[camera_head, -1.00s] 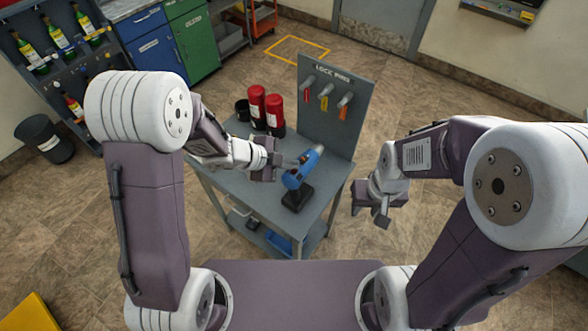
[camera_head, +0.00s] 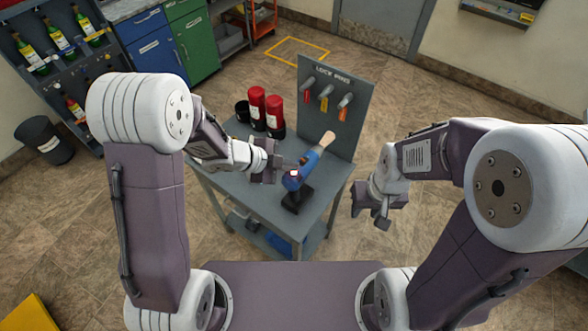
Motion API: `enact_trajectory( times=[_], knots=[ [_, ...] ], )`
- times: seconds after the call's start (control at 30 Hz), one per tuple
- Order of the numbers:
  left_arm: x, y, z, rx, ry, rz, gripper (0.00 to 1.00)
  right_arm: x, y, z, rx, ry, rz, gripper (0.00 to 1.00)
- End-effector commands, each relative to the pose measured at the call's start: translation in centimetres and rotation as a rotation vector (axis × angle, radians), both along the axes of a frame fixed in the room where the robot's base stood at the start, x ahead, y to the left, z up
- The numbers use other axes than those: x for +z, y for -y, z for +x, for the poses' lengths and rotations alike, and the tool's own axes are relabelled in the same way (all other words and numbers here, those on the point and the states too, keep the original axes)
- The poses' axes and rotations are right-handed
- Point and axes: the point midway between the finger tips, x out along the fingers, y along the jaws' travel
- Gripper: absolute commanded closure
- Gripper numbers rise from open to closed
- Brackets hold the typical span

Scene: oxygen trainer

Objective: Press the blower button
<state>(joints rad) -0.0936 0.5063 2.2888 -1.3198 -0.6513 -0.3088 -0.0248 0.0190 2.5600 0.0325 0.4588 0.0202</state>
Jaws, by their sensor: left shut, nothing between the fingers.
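The blue blower (camera_head: 311,160) stands tilted in a black stand (camera_head: 297,198) on the grey cart, its nozzle end pointing up and right. A pale tan cone shows at the nozzle end (camera_head: 328,140). A small red and white spot, likely the blower button (camera_head: 293,173), shows on its near-left side. My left gripper (camera_head: 282,164) is shut and empty, its tips just left of the blower; I cannot tell if they touch it. My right gripper (camera_head: 380,215) hangs right of the cart, away from the blower, and its jaw state is unclear.
An upright lock pins panel (camera_head: 313,125) stands behind the blower. Open floor lies right of the cart.

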Motion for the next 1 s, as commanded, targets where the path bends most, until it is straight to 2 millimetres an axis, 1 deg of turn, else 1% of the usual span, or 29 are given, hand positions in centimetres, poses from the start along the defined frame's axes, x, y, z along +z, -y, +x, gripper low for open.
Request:
enact_trajectory(
  times=[0.03,0.13,0.43,0.53,1.0],
  knots=[
    [0.6,0.0,0.0,0.000,0.000,0.000,1.00,0.6,0.0,0.0,0.000,0.000,0.000,0.64],
    [1.2,0.0,0.0,0.000,0.000,0.000,1.00,1.3,0.0,0.0,0.000,0.000,0.000,0.64],
    [1.2,0.0,0.0,0.000,0.000,0.000,1.00,1.3,0.0,0.0,0.000,0.000,0.000,0.64],
    [1.7,0.0,0.0,0.000,0.000,0.000,1.00,1.9,0.0,0.0,0.000,0.000,0.000,0.64],
    [7.3,0.0,0.0,0.001,0.000,-0.001,1.00,7.7,0.0,0.0,0.000,0.000,0.000,0.64]
  ],
)
